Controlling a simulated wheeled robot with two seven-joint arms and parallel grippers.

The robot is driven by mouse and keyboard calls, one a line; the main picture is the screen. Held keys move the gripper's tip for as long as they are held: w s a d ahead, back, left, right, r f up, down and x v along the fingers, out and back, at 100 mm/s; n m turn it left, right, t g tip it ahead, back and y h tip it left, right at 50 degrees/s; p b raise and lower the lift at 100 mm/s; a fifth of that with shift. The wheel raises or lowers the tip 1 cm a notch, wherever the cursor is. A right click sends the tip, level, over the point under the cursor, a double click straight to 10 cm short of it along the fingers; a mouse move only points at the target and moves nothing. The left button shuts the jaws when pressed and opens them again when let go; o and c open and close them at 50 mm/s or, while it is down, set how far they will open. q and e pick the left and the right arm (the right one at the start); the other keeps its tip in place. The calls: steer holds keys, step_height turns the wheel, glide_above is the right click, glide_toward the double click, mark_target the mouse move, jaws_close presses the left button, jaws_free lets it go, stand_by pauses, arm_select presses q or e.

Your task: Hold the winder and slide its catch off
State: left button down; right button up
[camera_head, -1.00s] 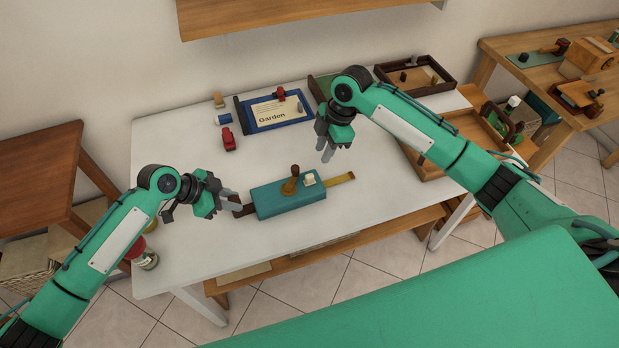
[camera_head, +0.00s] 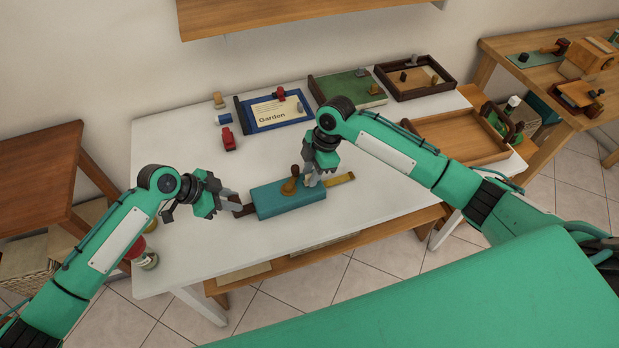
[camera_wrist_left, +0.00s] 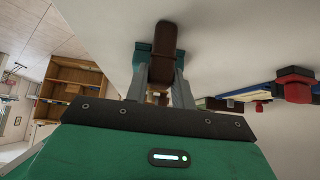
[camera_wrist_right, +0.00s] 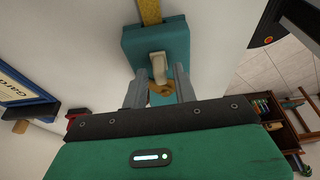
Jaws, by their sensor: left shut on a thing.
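The winder (camera_head: 288,204) is a teal box lying on the white table, with a brown handle (camera_head: 245,210) at its left end, a yellow strip (camera_head: 343,178) out of its right end and a wooden knob (camera_head: 289,186) on top. My left gripper (camera_head: 235,206) is shut on the brown handle, which also shows between its fingers in the left wrist view (camera_wrist_left: 163,45). The cream catch (camera_wrist_right: 158,68) stands on the winder's top. My right gripper (camera_wrist_right: 159,78) is open just above it, fingers apart on either side. In the head view the right gripper (camera_head: 313,180) hides the catch.
Behind are a blue-framed "Garden" board (camera_head: 270,125), a red stamp-like item (camera_head: 228,139), a green tray (camera_head: 345,88) and a dark tray (camera_head: 405,93). A wooden tray (camera_head: 480,155) lies at right. The table in front of the winder is clear.

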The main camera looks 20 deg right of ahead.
jaws_close()
steer(key=shift+d, duration=0.1)
steer(key=shift+w+d, duration=0.1)
steer(key=shift+d, duration=1)
steer(key=shift+o, duration=1.2)
jaws_free()
steer(key=v, duration=1.2)
